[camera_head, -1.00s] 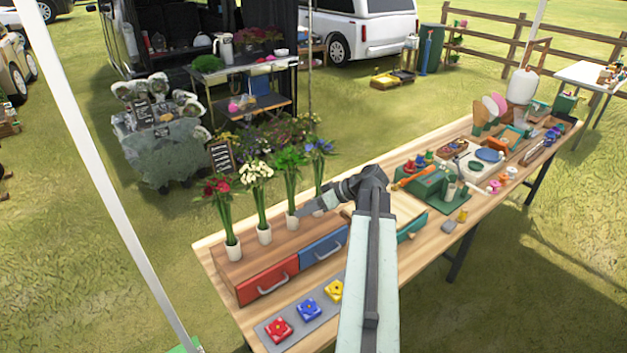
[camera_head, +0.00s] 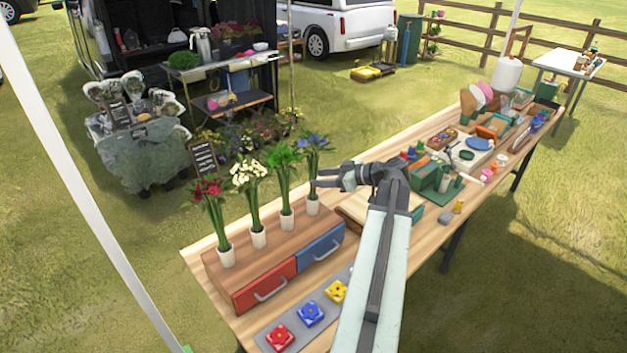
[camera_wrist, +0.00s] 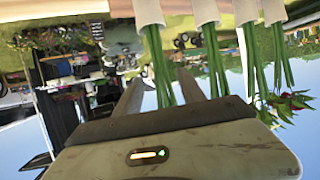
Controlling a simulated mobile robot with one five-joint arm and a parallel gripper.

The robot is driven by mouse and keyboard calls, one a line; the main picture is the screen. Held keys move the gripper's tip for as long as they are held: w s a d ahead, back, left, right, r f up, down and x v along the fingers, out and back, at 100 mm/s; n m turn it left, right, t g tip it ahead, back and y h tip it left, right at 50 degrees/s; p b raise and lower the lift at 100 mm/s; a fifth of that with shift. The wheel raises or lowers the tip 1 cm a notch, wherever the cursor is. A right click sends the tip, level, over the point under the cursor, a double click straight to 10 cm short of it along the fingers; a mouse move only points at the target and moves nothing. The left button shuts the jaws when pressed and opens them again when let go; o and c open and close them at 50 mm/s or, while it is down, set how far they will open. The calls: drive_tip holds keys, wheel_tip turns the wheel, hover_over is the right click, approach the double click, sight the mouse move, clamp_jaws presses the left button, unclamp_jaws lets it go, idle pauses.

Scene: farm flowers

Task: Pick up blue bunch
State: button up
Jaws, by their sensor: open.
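The blue bunch (camera_head: 313,143) stands upright in a white pot at the right end of the flower row, on the wooden drawer box (camera_head: 240,268). My gripper (camera_head: 316,178) is open, its tips right beside the bunch's green stems, just above the pot. In the wrist view, which looks upside down, the blue bunch's stems (camera_wrist: 160,68) show between the two fingers of my gripper (camera_wrist: 160,82). I cannot tell how deep the stems sit between the jaws. The blue flower heads are hidden there.
Green (camera_head: 284,157), white (camera_head: 249,175) and red (camera_head: 209,190) bunches stand in white pots to the left. A board with flower tiles (camera_head: 311,313) lies in front. A green tool block (camera_head: 426,174) and other goods crowd the table to the right.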

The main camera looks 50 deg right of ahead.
sight(313, 178)
drive_tip(key=b+x, duration=0.1)
drive_tip(key=x, duration=0.2)
drive_tip(key=shift+w+a+f, duration=0.2)
drive_tip(key=shift+w, duration=0.05)
drive_tip(key=shift+c, duration=0.6)
clamp_jaws()
drive_tip(key=shift+r, duration=0.2)
